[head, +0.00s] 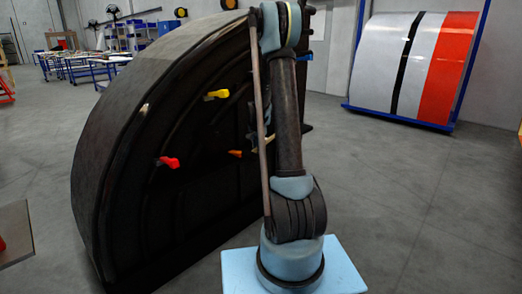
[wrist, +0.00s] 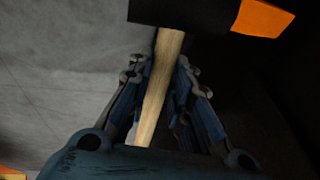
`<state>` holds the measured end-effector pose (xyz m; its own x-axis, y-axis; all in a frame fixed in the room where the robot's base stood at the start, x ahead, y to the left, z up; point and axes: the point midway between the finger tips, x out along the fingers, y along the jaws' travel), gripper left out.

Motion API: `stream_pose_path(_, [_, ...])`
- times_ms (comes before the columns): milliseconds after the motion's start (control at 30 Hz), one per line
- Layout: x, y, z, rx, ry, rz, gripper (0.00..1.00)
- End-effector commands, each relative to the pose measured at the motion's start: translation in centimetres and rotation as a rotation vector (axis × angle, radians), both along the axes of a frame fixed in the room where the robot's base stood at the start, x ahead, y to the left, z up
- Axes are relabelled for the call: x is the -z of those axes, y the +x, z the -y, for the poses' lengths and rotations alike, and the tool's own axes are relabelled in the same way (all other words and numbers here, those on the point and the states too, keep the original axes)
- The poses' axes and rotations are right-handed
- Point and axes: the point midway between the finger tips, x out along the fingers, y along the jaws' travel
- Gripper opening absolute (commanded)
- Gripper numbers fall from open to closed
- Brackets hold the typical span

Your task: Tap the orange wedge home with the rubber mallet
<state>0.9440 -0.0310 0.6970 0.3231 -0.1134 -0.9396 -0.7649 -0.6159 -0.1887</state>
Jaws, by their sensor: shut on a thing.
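The rubber mallet shows in the wrist view, with a black head (wrist: 178,14) at the top and a pale wooden handle (wrist: 158,90) running down between my fingers. My gripper (wrist: 160,76) is shut on the handle, below the head. In the head view the orange wedge (head: 235,153) sticks out of the dark nosecone's inner face (head: 200,205), left of my arm. My gripper is mostly hidden behind my arm there.
A yellow piece (head: 217,94) and a red piece (head: 168,162) also stick out of the nosecone, with a blue one (head: 305,57) right of my arm. A white, black and red curved panel (head: 410,65) stands at the back right. The floor on the right is clear.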

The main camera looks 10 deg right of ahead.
Motion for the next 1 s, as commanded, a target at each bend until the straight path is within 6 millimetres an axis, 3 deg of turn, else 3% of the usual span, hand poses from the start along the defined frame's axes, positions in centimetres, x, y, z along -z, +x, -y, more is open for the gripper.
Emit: stream_pose_path(1000, [0.0,-0.9,0.6,0.0,0.0,0.0,0.0])
